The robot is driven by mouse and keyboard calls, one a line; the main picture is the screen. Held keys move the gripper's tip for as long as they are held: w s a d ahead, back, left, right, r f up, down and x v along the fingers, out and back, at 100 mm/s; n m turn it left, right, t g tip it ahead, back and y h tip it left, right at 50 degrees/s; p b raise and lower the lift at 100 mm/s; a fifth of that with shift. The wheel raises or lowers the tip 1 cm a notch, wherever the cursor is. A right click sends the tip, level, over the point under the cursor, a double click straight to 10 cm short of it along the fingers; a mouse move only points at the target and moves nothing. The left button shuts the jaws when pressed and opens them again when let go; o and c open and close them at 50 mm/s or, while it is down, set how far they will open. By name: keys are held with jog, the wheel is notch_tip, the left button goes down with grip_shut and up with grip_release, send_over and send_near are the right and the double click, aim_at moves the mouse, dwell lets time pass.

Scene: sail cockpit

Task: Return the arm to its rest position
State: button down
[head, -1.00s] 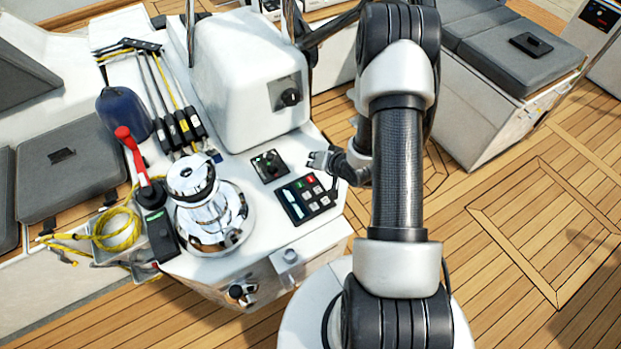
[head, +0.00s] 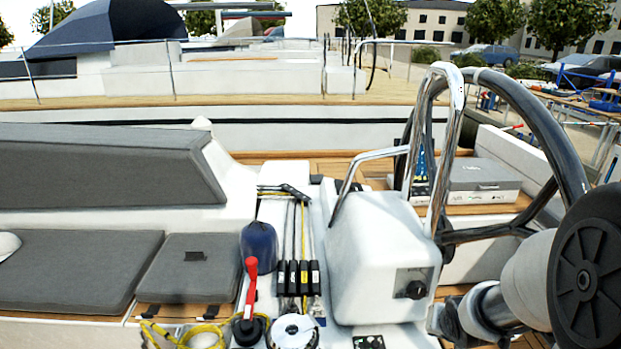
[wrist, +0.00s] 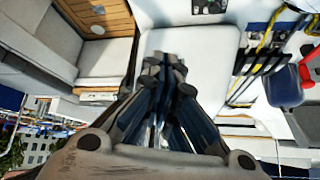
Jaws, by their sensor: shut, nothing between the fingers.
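My gripper (wrist: 164,68) shows in the wrist view with its fingers close together and nothing between them. It points toward the white pedestal housing (wrist: 192,50), with a gap I cannot judge. In the head view my arm (head: 535,275) is at the right edge, beside the white pedestal housing (head: 382,265) and below the steering wheel (head: 545,125). The gripper's fingers are hard to make out in the head view.
A chrome winch (head: 293,331), a red-handled lever (head: 250,290) and a row of black rope clutches (head: 298,278) stand left of the housing. Grey cushions (head: 80,268) lie at the left. A chrome rail (head: 447,140) rises near my arm.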

jog(key=s+a+r+n+g, duration=0.1)
jog(key=s+a+r, duration=0.2)
jog(key=s+r, duration=0.25)
jog(key=s+a+r+n, duration=0.1)
jog(key=s+a+r, duration=0.3)
jog(key=s+r, duration=0.15)
jog(key=s+a+r+n+y, duration=0.1)
jog(key=s+a, duration=0.2)
jog(key=s, duration=0.3)
jog(key=s+a+r+n+g, duration=0.1)
jog(key=s+a+r, duration=0.1)
jog(key=s, duration=0.5)
jog(key=shift+a+r+y, duration=0.3)
jog(key=shift+a+y, duration=0.1)
jog(key=shift+a, duration=0.5)
